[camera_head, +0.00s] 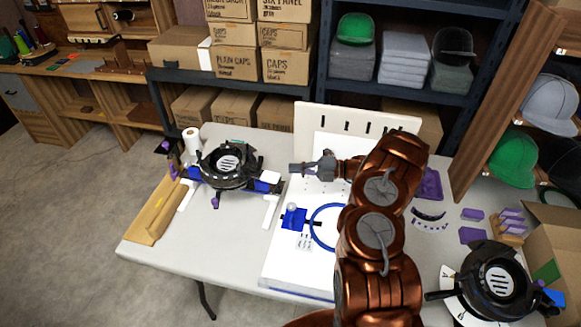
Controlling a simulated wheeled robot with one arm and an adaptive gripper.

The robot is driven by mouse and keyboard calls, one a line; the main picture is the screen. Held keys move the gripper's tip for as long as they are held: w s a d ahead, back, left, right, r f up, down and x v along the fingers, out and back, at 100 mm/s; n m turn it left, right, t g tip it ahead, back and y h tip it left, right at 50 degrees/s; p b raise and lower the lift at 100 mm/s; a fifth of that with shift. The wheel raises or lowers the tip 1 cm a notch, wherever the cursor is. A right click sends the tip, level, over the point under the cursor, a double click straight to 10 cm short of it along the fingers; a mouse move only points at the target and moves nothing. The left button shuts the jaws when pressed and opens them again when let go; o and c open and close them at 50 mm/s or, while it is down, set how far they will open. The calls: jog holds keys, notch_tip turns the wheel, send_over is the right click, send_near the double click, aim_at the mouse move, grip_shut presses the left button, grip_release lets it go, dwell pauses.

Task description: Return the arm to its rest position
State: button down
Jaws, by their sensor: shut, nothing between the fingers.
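My copper-coloured arm rises from the bottom centre and bends to the left over the table. My gripper (300,169) is at its end, pointing left, above the white board on the table. The gripper is small here and looks shut, with nothing seen in it. It is apart from the black round device (228,165) to its left. A blue ring (318,239) lies on the white board below the gripper, partly hidden behind my arm.
The table (180,255) is clear at its front left. A white slotted panel (310,122) stands behind my gripper. Another black round device (500,284) and purple pieces (473,235) are at right. Shelves with cardboard boxes (290,66) and caps stand behind.

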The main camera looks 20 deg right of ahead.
jog(key=shift+d, duration=0.1)
jog(key=shift+r, duration=0.1)
jog(key=s+a+r+n+g, duration=0.2)
jog(key=a+r+n+g, duration=0.1)
jog(key=a+r+n, duration=0.35)
jog(key=s+a+r+n+g, duration=0.3)
jog(key=a+r+n+g, duration=0.15)
jog(key=a+r, duration=0.2)
jog(key=s+a+r+n+g+h, duration=0.3)
jog(key=s+a+r+n+h, duration=0.15)
jog(key=s+a+n, duration=0.45)
jog(key=s+r+n+h, duration=0.3)
jog(key=s+n+h, duration=0.4)
jog(key=s+n, duration=0.75)
jog(key=s+d+f+n+t+h, duration=0.1)
jog(key=s+d+n+h, duration=0.4)
jog(key=s+d, duration=0.5)
jog(key=s+n+t, duration=0.1)
jog(key=s+n, duration=0.1)
jog(key=s, duration=0.2)
jog(key=shift+d, duration=0.2)
